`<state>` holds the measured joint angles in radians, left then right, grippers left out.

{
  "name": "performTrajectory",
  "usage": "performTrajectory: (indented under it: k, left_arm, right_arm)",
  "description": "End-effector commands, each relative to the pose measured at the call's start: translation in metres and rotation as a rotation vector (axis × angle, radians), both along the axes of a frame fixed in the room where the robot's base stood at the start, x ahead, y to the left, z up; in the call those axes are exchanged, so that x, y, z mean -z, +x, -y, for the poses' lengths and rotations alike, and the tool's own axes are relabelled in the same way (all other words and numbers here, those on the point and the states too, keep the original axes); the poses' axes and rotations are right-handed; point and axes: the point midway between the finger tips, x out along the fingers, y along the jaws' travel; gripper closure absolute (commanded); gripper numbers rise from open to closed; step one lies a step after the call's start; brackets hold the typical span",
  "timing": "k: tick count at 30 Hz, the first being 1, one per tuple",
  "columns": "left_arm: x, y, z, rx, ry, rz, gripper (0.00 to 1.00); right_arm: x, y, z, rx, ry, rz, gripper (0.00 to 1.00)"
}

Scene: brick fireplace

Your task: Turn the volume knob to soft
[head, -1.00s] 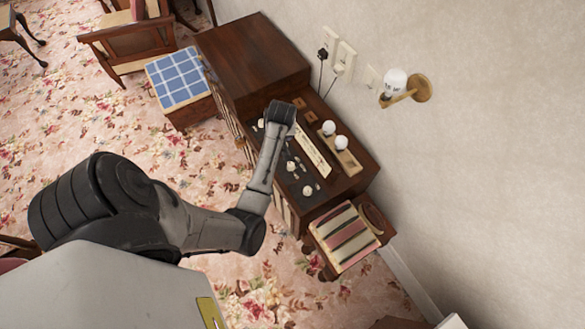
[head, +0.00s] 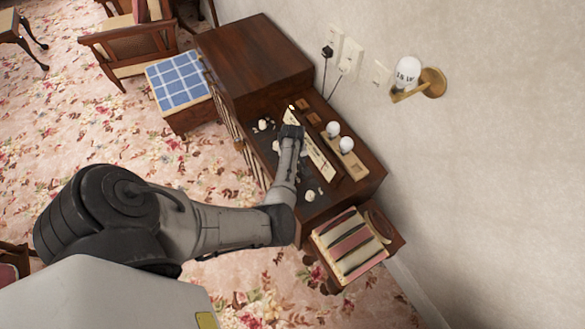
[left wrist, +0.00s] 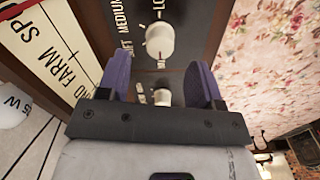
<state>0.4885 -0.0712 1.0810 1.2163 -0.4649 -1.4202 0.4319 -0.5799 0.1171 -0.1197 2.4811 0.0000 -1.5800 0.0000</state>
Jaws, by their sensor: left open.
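The volume knob (left wrist: 160,42) is round and off-white, on a dark panel marked "MEDIUM" with partly cut-off words on both sides. A small reddish mark shows near its lower edge. My left gripper (left wrist: 158,72) is open, with one purple finger on each side of the picture. The knob appears just beyond the fingertips, between their lines, with no visible contact. A second pale knob (left wrist: 162,95) shows between the fingers, its lower part hidden by the gripper body. In the head view my left wrist (head: 290,132) is over the panel and hides its fingers. My right gripper is out of view.
The wooden cabinet (head: 255,60) stands against the wall, with other knobs (head: 310,196) and light bulbs (head: 333,129) on its panel. A long printed label strip (head: 318,160) runs beside the arm. A striped stool (head: 350,243) stands close by.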

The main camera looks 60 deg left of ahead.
Motion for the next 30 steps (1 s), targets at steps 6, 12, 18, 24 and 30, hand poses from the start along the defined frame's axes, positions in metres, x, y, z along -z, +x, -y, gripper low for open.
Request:
performTrajectory:
  k: [6,12,18,24,30]
  left_arm:
    - [0.03,0.0,-0.001,-0.001,-0.001,-0.001,0.4]
    - [0.041,0.0,0.0,-0.001,0.0,0.0,0.4]
    - [0.043,0.0,0.0,-0.001,0.001,0.0,0.4]
    - [0.042,0.0,0.0,-0.001,0.001,0.0,0.43]
    - [0.042,0.0,0.0,-0.001,0.001,0.0,0.62]
  right_arm:
    - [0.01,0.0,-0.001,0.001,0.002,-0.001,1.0]
    - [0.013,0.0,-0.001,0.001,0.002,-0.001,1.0]
    - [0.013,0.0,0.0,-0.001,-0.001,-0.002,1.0]
    - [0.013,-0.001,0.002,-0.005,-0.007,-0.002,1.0]
    - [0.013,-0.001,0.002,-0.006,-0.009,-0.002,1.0]
